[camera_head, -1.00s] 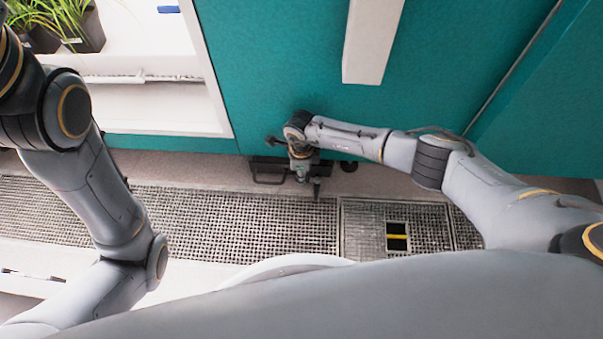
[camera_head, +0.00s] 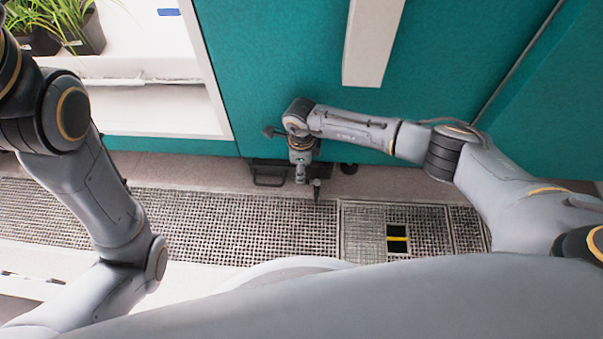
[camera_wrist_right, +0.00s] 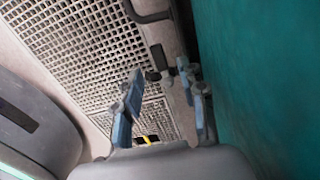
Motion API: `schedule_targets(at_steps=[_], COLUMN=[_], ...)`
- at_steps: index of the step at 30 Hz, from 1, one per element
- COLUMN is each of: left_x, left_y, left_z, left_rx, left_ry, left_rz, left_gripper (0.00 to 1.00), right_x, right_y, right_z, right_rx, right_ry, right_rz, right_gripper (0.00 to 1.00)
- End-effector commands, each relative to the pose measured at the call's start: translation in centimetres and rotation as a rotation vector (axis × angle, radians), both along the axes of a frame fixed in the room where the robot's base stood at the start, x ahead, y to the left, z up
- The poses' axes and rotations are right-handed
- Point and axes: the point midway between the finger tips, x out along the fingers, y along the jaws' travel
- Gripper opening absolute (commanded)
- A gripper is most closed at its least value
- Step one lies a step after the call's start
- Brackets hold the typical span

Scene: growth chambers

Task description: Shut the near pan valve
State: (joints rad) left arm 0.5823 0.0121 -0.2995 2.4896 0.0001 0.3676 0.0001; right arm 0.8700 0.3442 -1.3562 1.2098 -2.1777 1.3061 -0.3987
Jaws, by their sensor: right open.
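My right gripper (camera_head: 303,178) hangs low in front of the teal chamber wall, above the floor strip beside the grating. In the right wrist view its two blue-padded fingers (camera_wrist_right: 160,72) stand apart with a gap between them. A small dark valve lever (camera_wrist_right: 158,57) with round dark knobs shows between and just beyond the fingertips; I cannot tell whether they touch. A dark upright piece beside the gripper (camera_head: 317,188) in the head view looks like the same lever. Whether the valve is open or shut is unclear. My left gripper is outside the views.
A black looped handle (camera_head: 268,180) sits left of my right gripper at the wall's foot. Metal grating (camera_head: 230,222) runs along the floor, with a yellow-barred dark opening (camera_head: 397,238) at right. Potted plants (camera_head: 88,35) stand on the white shelf at upper left.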

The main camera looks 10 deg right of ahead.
Motion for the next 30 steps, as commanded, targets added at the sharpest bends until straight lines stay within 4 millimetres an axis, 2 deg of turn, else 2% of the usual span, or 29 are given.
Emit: schedule_targets(at_steps=[3, 9, 30], left_x=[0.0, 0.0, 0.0], left_y=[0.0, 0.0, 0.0], left_z=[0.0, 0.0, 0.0], left_rx=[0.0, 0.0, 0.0], left_ry=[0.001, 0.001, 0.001], left_rz=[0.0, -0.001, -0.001], left_gripper=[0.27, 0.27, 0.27], right_x=[0.1, 0.0, -0.1], right_y=[-0.1, -0.1, -0.1], right_z=[1.8, 3.3, 3.4], right_rx=[-0.001, -0.001, -0.002], right_ry=[-0.003, 0.0, 0.002], right_rz=[0.001, 0.0, 0.0], right_gripper=[0.41, 0.41, 0.41])
